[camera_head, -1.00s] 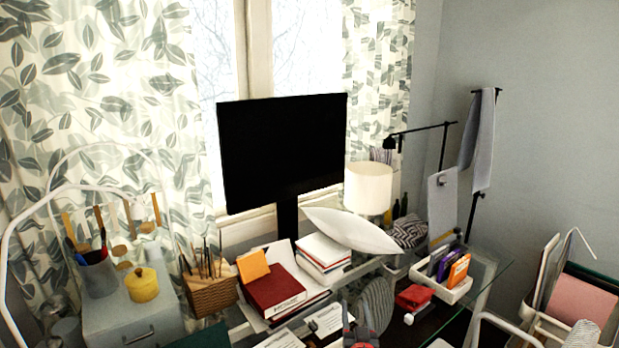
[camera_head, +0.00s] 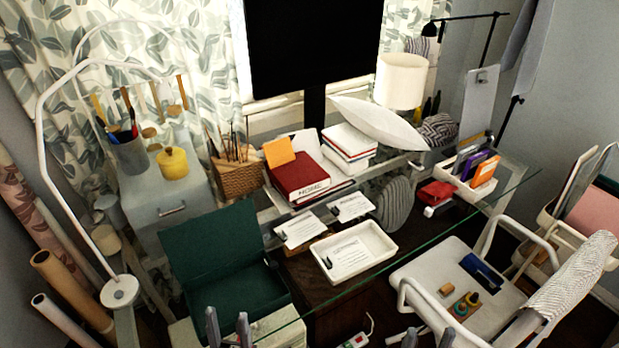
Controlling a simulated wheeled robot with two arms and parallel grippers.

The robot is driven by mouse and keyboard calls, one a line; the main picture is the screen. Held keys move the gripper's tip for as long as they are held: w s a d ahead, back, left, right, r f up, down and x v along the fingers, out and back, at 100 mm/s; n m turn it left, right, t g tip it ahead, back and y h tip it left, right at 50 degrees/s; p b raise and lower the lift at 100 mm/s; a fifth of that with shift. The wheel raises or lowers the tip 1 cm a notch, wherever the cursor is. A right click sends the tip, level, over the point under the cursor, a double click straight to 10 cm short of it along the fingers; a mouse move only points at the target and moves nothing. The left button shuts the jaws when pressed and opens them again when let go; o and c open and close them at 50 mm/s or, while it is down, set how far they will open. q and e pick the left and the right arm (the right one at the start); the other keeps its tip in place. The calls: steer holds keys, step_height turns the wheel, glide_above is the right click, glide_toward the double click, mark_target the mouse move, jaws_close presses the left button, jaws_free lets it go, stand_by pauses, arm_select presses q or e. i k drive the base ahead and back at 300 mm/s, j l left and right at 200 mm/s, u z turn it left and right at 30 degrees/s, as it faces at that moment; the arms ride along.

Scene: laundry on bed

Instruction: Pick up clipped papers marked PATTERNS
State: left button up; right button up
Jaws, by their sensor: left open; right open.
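Clipped papers lie on the glass desk in the head view. One clipped sheet (camera_head: 298,230) is at the left, a second clipped sheet (camera_head: 352,205) is right of it and slightly further back. A third clipped sheet (camera_head: 347,256) lies inside a white tray (camera_head: 384,259) in front of them. Each has a dark clip at its lower left. The printing is too small to tell which one says PATTERNS. My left gripper (camera_head: 228,330) is open and empty at the bottom edge, left of the papers. My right gripper (camera_head: 428,340) is open at the bottom edge, only its fingertips showing.
A white chair (camera_head: 425,273) with small items is at right. A red tape dispenser (camera_head: 436,192) sits on the desk.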

mark_target(299, 230)
steer(key=i+l+u, duration=0.1)
steer(key=u, duration=0.3)
steer(key=i+l+u, duration=0.15)
steer(key=u, duration=0.2)
steer(key=i+l+u, duration=0.1)
steer(key=l+u, duration=0.15)
steer(key=u, duration=0.15)
